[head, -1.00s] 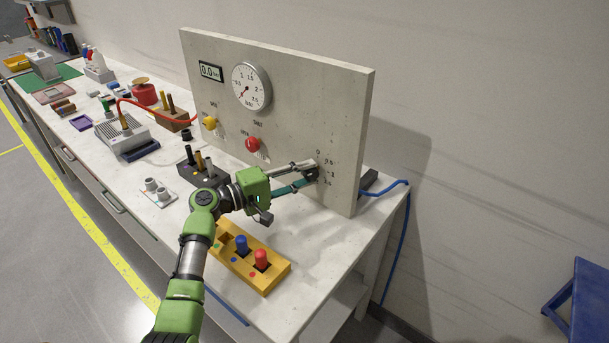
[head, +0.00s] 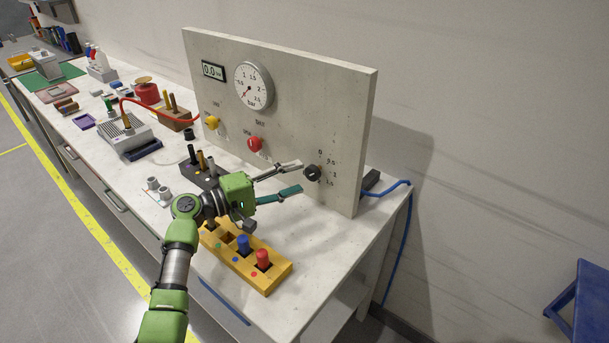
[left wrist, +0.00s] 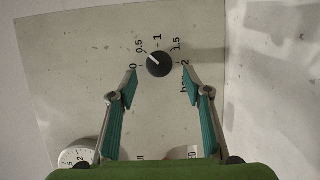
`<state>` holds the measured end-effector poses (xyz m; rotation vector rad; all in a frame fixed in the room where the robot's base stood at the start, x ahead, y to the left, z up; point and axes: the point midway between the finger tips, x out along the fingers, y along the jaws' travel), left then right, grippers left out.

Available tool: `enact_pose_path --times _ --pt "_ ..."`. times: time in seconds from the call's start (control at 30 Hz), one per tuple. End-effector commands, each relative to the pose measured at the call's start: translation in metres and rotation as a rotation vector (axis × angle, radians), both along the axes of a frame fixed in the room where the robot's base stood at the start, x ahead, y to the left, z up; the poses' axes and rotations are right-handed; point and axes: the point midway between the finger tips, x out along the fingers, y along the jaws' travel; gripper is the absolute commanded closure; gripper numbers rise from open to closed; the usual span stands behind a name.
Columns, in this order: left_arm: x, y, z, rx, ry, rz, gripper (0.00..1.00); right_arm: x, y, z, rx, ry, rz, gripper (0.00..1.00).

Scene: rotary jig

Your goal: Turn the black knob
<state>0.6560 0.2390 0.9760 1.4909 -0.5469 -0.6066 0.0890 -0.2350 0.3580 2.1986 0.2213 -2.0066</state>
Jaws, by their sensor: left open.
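The black knob (head: 312,173) sits low on the right part of the upright grey panel (head: 310,110), with a printed scale around it. In the left wrist view the knob (left wrist: 160,63) shows a white pointer line toward the upper left, near the 0.5 mark. My left gripper (head: 300,176) is open and empty, in front of the panel. Its two fingers (left wrist: 160,78) are spread wide to either side of the knob in the wrist view, apart from it. My right gripper is in neither view.
A yellow block with coloured pegs (head: 262,277) lies below my left arm. The bench's right front corner is clear.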

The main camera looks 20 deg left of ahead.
Motion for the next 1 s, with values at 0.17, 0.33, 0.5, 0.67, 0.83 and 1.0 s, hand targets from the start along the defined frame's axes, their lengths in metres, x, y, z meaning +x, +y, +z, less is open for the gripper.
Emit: enact_pose_path --times 0.17,0.33,0.5,0.67,0.83,1.0 --pt "-0.029 0.027 0.000 0.003 0.004 0.001 0.55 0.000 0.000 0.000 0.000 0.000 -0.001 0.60" --pt "-0.048 0.044 0.001 0.001 0.002 0.000 0.55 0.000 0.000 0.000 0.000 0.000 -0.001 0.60" --pt "-0.056 0.051 0.003 0.001 0.001 -0.001 0.55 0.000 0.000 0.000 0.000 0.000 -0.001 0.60" --pt "-0.057 0.051 0.003 0.001 0.001 -0.001 0.55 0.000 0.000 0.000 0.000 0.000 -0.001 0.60" --pt "-0.056 0.051 0.003 0.001 0.001 -0.001 0.55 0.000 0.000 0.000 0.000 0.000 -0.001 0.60" --pt "-0.056 0.051 0.003 0.001 0.001 -0.001 0.55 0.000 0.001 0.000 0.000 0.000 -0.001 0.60"
